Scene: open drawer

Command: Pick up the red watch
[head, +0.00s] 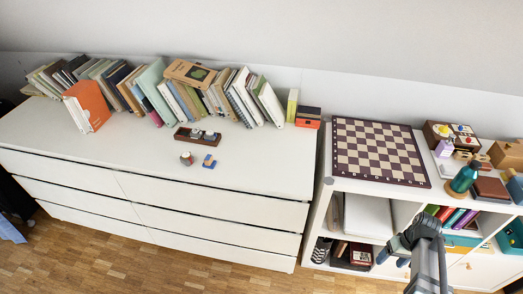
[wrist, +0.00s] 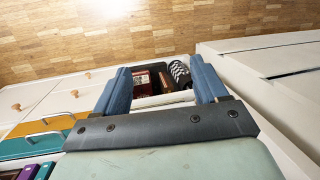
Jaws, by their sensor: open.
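Two small objects lie on top of the white dresser in the head view. One is a small round reddish and grey item (head: 186,158) that may be the red watch, but it is too small to be sure. The other is a small blue and orange item (head: 209,161) to its right. My gripper (head: 393,254) is in front of the white shelf unit, well to the right of these and lower in the picture. In the wrist view my gripper (wrist: 160,66) has its two blue fingers wide apart with nothing held between them. No watch shows clearly in the wrist view.
A brown tray (head: 187,138) with small items sits behind them, with a row of books along the wall. A chessboard (head: 380,150), a green bottle (head: 464,177) and boxes stand on the shelf unit. The dresser's front right top is clear. Wooden floor lies below.

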